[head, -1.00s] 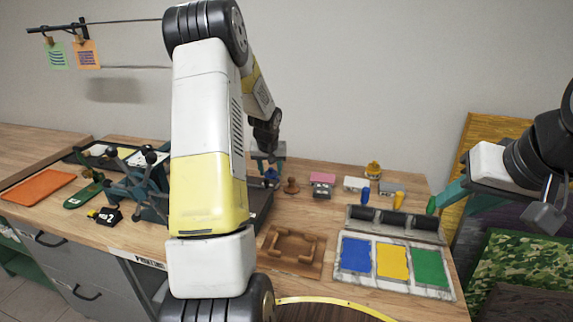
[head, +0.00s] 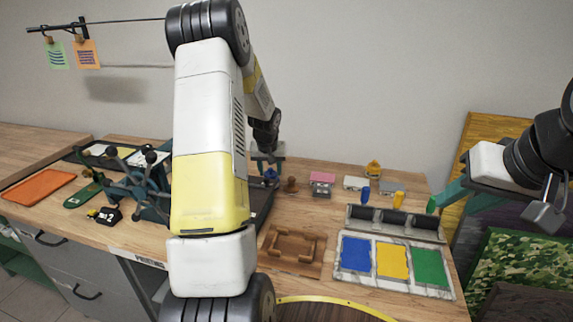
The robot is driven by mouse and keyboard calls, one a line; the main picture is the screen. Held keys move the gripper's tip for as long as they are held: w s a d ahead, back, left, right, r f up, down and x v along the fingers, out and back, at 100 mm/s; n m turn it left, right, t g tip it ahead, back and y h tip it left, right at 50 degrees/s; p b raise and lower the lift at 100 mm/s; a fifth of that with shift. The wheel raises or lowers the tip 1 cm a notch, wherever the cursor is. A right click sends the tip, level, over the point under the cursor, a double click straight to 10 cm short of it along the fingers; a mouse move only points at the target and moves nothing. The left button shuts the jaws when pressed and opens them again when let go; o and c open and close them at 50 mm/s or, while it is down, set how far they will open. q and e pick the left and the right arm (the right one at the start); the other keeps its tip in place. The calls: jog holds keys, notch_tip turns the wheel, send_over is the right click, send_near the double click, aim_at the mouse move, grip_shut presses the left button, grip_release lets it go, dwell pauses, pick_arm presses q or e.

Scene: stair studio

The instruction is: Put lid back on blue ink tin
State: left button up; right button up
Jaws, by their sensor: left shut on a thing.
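My left gripper (head: 268,169) is at the back of the workbench, beyond my own forearm. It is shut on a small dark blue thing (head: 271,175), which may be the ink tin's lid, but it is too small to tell. I cannot make out the blue ink tin itself; my left arm covers part of the bench.
A stamp (head: 291,184) and a pink-topped block (head: 322,180) stand right of my left gripper.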

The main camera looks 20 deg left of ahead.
pick_arm(q)
jog(key=o, duration=1.9)
jog(key=shift+c, duration=0.2)
jog(key=shift+r, duration=0.1)
jog(key=shift+r, duration=3.4)
grip_shut()
jog(key=shift+f, duration=0.25)
